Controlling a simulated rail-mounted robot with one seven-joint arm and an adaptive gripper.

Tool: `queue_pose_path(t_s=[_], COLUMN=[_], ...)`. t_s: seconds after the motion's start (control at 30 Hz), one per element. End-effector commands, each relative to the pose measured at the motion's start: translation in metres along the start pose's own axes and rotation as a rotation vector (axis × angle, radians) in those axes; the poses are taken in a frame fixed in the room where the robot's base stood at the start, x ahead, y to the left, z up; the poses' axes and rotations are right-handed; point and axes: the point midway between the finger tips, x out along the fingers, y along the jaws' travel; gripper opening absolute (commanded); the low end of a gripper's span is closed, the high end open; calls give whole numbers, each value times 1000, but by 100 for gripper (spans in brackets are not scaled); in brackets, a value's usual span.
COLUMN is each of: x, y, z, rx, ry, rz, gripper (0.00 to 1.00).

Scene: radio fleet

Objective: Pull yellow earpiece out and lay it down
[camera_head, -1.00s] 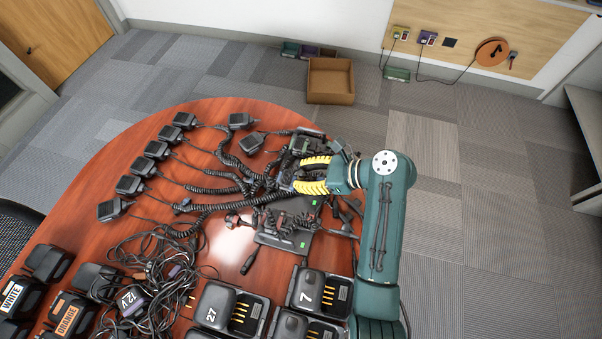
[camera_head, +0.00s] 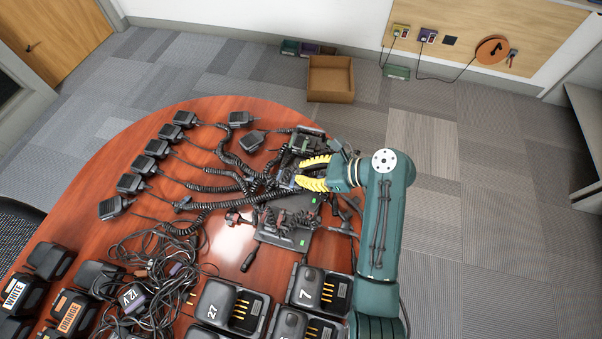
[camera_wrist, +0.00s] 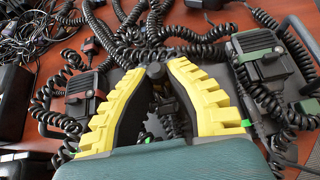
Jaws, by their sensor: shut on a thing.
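My gripper (camera_head: 298,173) has two yellow-and-black fingers and is over the radio gear at the right side of the table. In the wrist view, the fingertips (camera_wrist: 157,68) come together around a small black piece (camera_wrist: 156,72). My gripper is shut on it. I cannot make out a yellow earpiece; the only clear yellow there is on my own fingers. What lies under the fingers is partly hidden, and I cannot tell whether the black piece is still seated in something.
A radio with a red-edged face (camera_wrist: 82,92) and a green-edged radio (camera_wrist: 266,60) flank my fingers, with coiled black cords around. Several hand microphones (camera_head: 130,183) line the table's left edge. Chargers (camera_head: 228,310) stand in front. Some bare tabletop (camera_head: 228,243) shows left of the gear.

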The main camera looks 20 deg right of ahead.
Motion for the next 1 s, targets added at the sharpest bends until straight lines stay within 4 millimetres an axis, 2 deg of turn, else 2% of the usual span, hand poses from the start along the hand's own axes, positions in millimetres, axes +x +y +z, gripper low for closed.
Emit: queue_pose_path(t_s=[1.0], x=[-6], y=[0], z=[10], rx=[1], ry=[0], rz=[1], gripper=[0])
